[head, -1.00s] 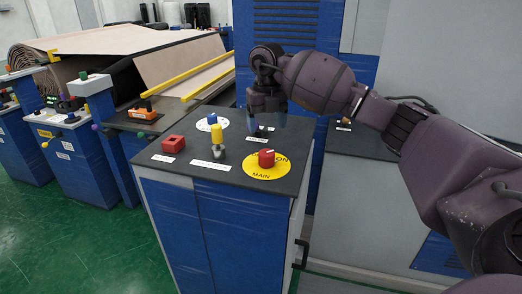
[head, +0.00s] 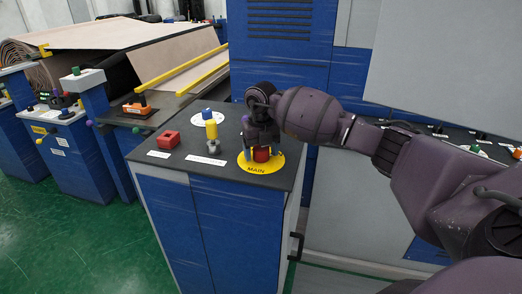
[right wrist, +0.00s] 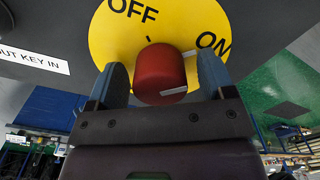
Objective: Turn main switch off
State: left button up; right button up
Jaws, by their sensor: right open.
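The main switch is a red knob (head: 261,154) on a round yellow plate (head: 262,167) marked MAIN, on the dark top of a blue cabinet. In the right wrist view the red knob (right wrist: 160,72) sits between the two fingers, on the yellow plate (right wrist: 112,38) lettered OFF and ON. A white line on the knob points toward the right finger. My left gripper is out of view.
A yellow-and-grey key-like post (head: 211,130), a red block button (head: 168,139) and a blue knob (head: 207,114) share the cabinet top (head: 228,178). A tall blue cabinet (head: 283,60) stands behind. Green floor (head: 80,230) is clear at front left.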

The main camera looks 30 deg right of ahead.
jog(key=c, duration=0.9)
jog(key=shift+c, duration=0.2)
